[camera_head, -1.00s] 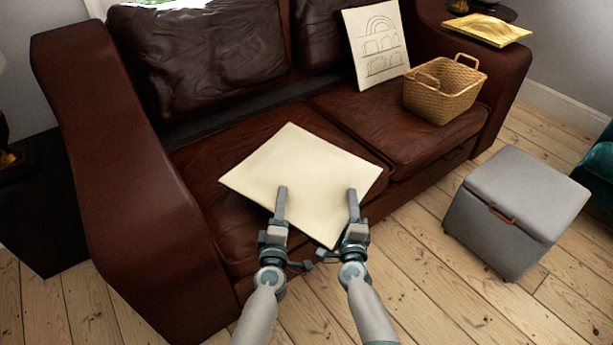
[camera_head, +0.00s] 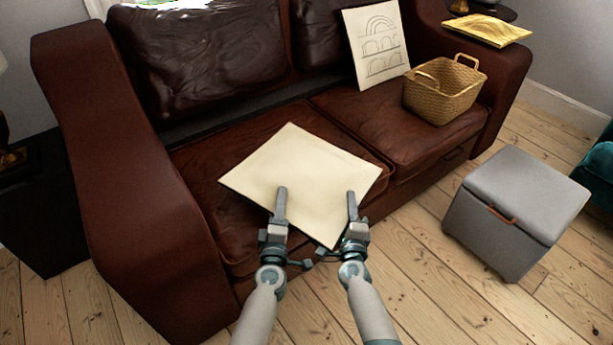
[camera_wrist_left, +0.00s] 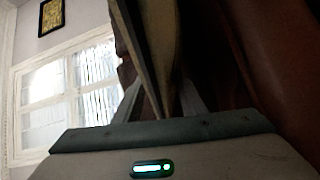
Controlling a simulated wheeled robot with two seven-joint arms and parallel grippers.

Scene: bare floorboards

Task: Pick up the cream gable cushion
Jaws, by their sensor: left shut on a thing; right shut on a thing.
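The cream cushion (camera_head: 290,155), a plain square on the face I see, is over the left seat of the brown leather sofa (camera_head: 215,150). Its near corner reaches out past the seat's front edge. My left gripper (camera_head: 282,192) is shut on its near left edge, and my right gripper (camera_head: 351,195) is shut on its near right edge. In the left wrist view the cushion (camera_wrist_left: 160,45) shows edge-on between the fingers. Any pattern on its far face is hidden. I cannot tell whether it touches the seat.
Another cream cushion (camera_head: 376,45), with drawn arches, leans on the sofa back. A wicker basket (camera_head: 440,95) stands on the right seat. A gold cushion (camera_head: 487,29) lies on the right armrest. A grey ottoman (camera_head: 515,205) stands on the floor at right, with bare floorboards around it.

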